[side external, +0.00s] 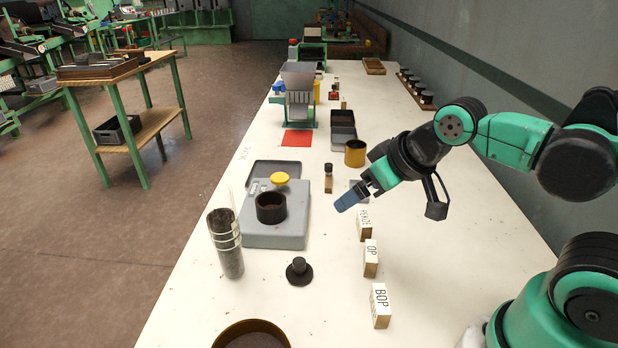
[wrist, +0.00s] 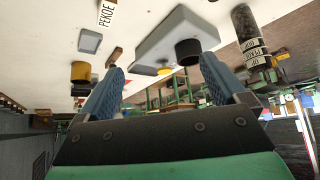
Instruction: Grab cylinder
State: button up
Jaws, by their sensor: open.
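A tall clear cylinder (side external: 225,243) with dark contents and light bands stands upright at the left edge of the white table in the side view. It also shows at the top right of the wrist view (wrist: 243,28), which is upside down; its bands carry lettering. My gripper (side external: 345,201) is in the air above the table, to the right of the cylinder and well apart from it. In the wrist view my gripper (wrist: 163,82) has its two blue fingers spread with nothing between them.
A grey scale (side external: 282,233) with a dark round cup (side external: 271,208) stands between cylinder and gripper. A black knobbed weight (side external: 299,271) and a brown-rimmed round container (side external: 250,334) are nearby. Labelled blocks (side external: 371,258) stand at right. A brass cup (side external: 355,153) is behind.

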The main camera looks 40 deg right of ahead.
aim_at(230, 200)
jog(key=w+a+n+t+y, duration=0.1)
jog(key=w+a+y, duration=0.1)
jog(key=a, duration=0.2)
jog(key=w+a+n+t+y, duration=0.2)
jog(key=w+a, duration=0.1)
jog(key=a, duration=0.2)
jog(key=w+a+r+n+t+y, duration=0.1)
jog(key=w+a+n, duration=0.1)
jog(key=a, duration=0.3)
jog(key=shift+w+t+y, duration=0.4)
jog(key=shift+w, duration=0.05)
jog(key=shift+x, duration=2.75)
grip_shut()
